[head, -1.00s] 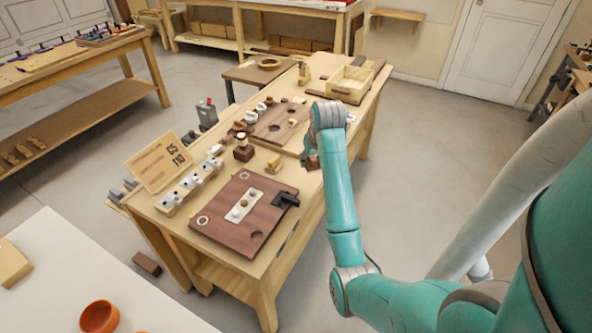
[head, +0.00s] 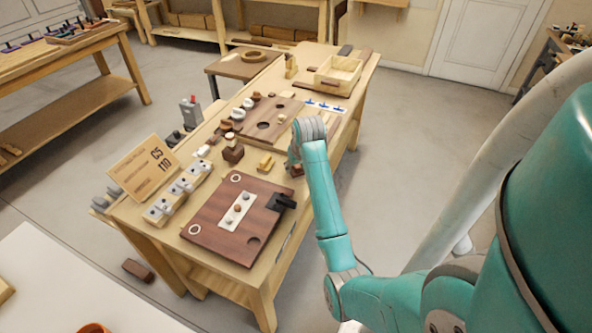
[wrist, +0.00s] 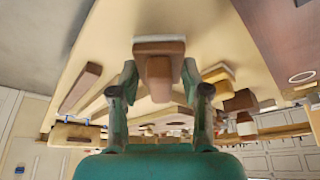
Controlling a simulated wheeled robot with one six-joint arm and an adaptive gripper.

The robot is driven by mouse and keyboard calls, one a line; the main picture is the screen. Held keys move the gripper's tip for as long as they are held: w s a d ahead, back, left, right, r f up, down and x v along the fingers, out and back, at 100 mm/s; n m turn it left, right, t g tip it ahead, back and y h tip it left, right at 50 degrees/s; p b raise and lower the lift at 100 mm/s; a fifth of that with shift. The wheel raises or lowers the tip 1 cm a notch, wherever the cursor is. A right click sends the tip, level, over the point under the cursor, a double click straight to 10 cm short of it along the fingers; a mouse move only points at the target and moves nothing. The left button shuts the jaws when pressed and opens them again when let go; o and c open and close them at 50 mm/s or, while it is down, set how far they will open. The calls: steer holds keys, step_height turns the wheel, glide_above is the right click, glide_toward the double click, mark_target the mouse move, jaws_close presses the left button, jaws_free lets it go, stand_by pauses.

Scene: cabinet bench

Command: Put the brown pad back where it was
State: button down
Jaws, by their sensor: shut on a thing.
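The brown pad (wrist: 158,48) is a block with a pale edge and a narrower brown grip part; it sits between my fingers in the wrist view. My gripper (wrist: 160,88) is shut on it. In the head view the brown pad (head: 297,171) shows only as a small dark piece under my gripper (head: 294,163), close to the bench's right edge. My arm hides part of it. I cannot tell whether the pad touches the bench top.
A yellow block (head: 265,163) and a dark brown block (head: 233,152) stand left of my gripper. A dark board (head: 211,231) with a black clamp lies nearer. Another holed board (head: 264,129), a strip with blue marks (head: 323,107) and an open wooden box (head: 337,84) lie farther back.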

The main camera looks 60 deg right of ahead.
steer(key=shift+f, duration=0.85)
steer(key=shift+f, duration=0.2)
steer(key=c, duration=0.5)
jaws_free()
steer(key=shift+c, duration=0.2)
steer(key=shift+r, duration=0.1)
